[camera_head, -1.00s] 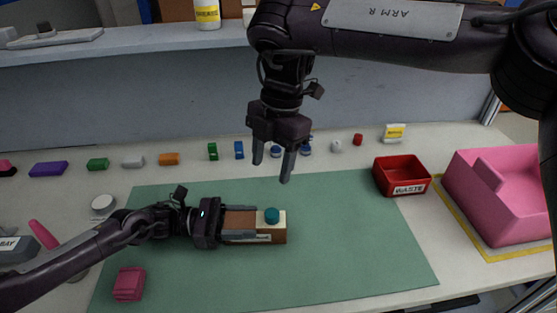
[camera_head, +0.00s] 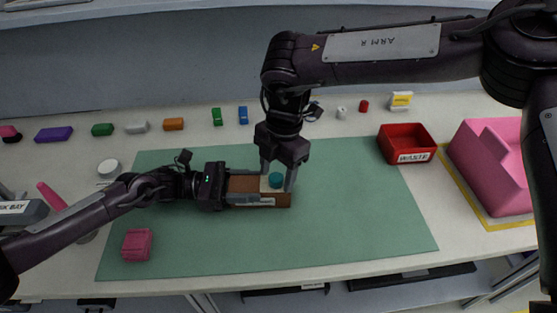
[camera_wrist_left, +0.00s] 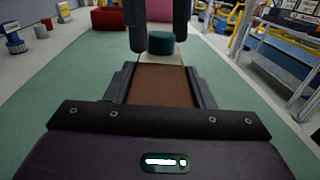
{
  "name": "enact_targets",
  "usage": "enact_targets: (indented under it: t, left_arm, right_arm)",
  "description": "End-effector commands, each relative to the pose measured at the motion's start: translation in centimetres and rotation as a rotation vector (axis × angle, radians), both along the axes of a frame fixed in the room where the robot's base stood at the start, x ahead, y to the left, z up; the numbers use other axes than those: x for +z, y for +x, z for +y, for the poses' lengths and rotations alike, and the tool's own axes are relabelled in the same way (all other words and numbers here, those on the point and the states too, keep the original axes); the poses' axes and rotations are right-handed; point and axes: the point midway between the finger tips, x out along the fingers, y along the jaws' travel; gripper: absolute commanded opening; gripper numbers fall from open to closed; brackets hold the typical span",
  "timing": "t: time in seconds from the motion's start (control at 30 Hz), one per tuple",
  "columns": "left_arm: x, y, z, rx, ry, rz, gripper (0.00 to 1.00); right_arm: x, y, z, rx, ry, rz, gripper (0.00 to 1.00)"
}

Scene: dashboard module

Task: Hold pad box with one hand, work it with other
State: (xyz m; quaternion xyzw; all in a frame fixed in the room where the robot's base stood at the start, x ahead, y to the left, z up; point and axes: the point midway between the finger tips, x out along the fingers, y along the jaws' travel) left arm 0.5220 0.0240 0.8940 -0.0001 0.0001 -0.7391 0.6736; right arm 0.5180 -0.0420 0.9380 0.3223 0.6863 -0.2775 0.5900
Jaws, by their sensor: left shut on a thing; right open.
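The pad box (camera_head: 248,185) is a brown block with a pale end plate and a teal round knob (camera_head: 275,180) on that end. It lies on the green mat (camera_head: 340,230). My left gripper (camera_head: 256,190) is shut on the sides of the box; in the left wrist view the box's brown top (camera_wrist_left: 160,86) shows between its fingers. My right gripper (camera_head: 278,178) points down, open, with its fingers on either side of the teal knob. In the left wrist view the knob (camera_wrist_left: 160,43) stands between the right fingers; I cannot tell whether they touch it.
A red waste bin (camera_head: 406,144) and a pink stepped block (camera_head: 495,165) stand at the right. A pink block (camera_head: 137,245) lies on the mat at front left. Several small coloured blocks line the back of the table. The mat's right half is clear.

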Motion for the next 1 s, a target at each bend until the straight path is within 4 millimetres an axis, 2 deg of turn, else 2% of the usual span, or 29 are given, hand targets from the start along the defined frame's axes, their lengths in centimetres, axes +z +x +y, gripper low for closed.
enact_targets:
  t: [0.27,0.63,1.0]
  left_arm:
    - [0.01,0.01,0.01,0.0,0.0,0.0,0.12]
    - [0.01,0.01,0.01,0.0,0.0,0.0,0.12]
    - [0.01,0.01,0.02,0.0,0.0,0.0,0.12]
  right_arm:
    - [-0.13,-0.03,0.03,0.0,0.0,0.0,0.55]
    - [-0.09,-0.01,0.03,0.001,0.0,0.0,0.08]
    - [0.4,0.02,0.04,0.001,0.001,-0.001,0.08]
